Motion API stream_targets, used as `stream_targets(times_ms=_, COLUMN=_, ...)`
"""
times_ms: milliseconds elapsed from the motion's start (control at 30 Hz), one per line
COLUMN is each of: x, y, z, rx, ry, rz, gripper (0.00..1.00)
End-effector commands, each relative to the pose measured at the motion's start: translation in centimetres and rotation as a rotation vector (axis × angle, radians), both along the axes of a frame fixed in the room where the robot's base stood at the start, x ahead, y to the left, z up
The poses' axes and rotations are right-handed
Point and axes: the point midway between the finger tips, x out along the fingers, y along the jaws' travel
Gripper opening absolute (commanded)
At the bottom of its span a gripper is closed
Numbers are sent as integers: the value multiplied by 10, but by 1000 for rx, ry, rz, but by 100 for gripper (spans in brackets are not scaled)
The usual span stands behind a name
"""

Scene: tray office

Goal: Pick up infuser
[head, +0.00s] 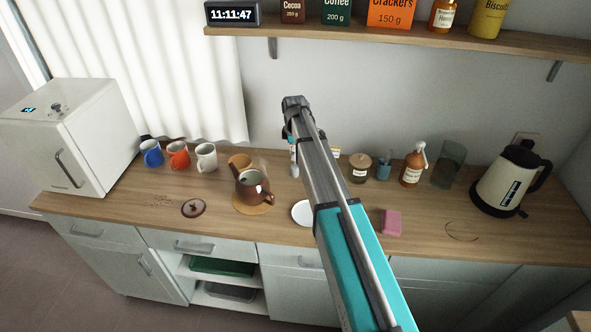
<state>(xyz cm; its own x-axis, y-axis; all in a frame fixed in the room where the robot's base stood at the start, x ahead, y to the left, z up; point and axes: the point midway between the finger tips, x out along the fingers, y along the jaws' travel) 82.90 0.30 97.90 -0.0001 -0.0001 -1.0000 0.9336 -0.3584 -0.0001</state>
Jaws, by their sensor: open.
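I cannot pick out an infuser with certainty in the head view. A brown teapot (252,187) stands open on a round cork-coloured mat (248,209), with faint steam above it. Its brown lid (193,208) seems to lie on the counter to the left. I cannot see inside the pot. My arm runs from the bottom right up across the middle and bends at its top. The part beyond the bend shows only as a sliver to its left, and my gripper's fingers are hidden behind the arm.
On the wooden counter (120,190) are blue (151,153), orange (178,155) and white mugs (206,157), a white plate (302,212), pink sponge (391,222), jar (359,168), pump bottle (413,166), glass (449,166) and kettle (505,180). A shelf (400,46) hangs above.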

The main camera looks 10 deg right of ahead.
Motion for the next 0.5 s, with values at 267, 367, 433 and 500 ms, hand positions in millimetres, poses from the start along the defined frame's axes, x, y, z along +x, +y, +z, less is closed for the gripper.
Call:
stream_targets(times_ms=267, x=0, y=0, z=0, rx=0, ry=0, rz=0, gripper=60)
stream_targets(times_ms=367, x=0, y=0, z=0, rx=0, ry=0, rz=0, gripper=51)
stream_targets(times_ms=433, x=0, y=0, z=0, rx=0, ry=0, rz=0, gripper=38)
stream_targets(times_ms=500, x=0, y=0, z=0, rx=0, ry=0, rz=0, gripper=25)
